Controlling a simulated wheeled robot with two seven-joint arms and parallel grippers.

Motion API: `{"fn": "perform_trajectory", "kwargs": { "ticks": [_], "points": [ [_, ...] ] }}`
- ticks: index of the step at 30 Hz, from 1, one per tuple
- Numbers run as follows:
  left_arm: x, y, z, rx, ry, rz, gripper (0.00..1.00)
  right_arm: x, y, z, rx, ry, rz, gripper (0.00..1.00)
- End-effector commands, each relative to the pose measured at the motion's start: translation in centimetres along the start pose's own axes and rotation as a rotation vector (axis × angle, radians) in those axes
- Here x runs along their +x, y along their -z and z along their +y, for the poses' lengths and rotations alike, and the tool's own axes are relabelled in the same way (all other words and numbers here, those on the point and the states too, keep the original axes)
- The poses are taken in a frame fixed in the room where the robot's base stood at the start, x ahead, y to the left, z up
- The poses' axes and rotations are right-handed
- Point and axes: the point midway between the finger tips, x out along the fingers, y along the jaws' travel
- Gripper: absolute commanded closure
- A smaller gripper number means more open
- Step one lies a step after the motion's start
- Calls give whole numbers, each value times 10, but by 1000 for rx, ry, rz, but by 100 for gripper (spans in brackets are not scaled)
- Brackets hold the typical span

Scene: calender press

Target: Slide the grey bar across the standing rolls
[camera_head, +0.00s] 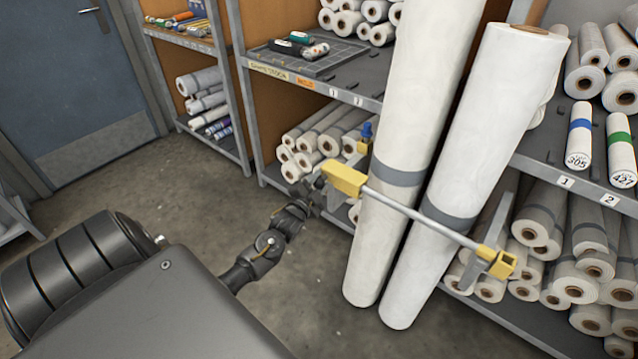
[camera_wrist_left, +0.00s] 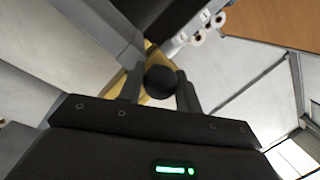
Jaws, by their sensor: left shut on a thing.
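The grey bar (camera_head: 420,216) runs across the front of two tall white standing rolls, the left roll (camera_head: 382,235) and the right roll (camera_head: 468,150). Each roll has a grey band behind or near the bar. The bar's left end is at a yellow block (camera_head: 344,179), and its right end reaches a yellow bracket (camera_head: 497,262). My left gripper (camera_head: 313,190) is at the left yellow block. In the left wrist view my left gripper (camera_wrist_left: 162,90) is shut on a round black knob (camera_wrist_left: 160,81). My right gripper is not in view.
Shelves (camera_head: 350,88) with lying rolls stand behind and left of the standing rolls. Another loaded shelf (camera_head: 575,183) stands at the right. A blue door (camera_head: 75,85) is at the back left. The concrete floor (camera_head: 150,195) in front is clear.

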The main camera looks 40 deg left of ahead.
Motion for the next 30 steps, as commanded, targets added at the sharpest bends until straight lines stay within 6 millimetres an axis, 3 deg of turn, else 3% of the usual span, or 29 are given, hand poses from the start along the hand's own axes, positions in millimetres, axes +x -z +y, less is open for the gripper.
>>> {"fn": "perform_trajectory", "kwargs": {
  "ticks": [8, 17, 18, 21, 30],
  "points": [
    [-9, 36, 24, -4, -4, 1, 100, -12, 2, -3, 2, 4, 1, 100],
    [-10, 41, 29, -1, -6, 5, 100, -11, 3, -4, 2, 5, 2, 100],
    [-10, 41, 29, -1, -6, 5, 62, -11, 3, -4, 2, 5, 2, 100],
    [-10, 41, 29, -2, -6, 4, 49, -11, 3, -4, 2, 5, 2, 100],
    [-11, 38, 27, -1, -2, 0, 46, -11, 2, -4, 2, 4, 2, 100]
  ]
}}
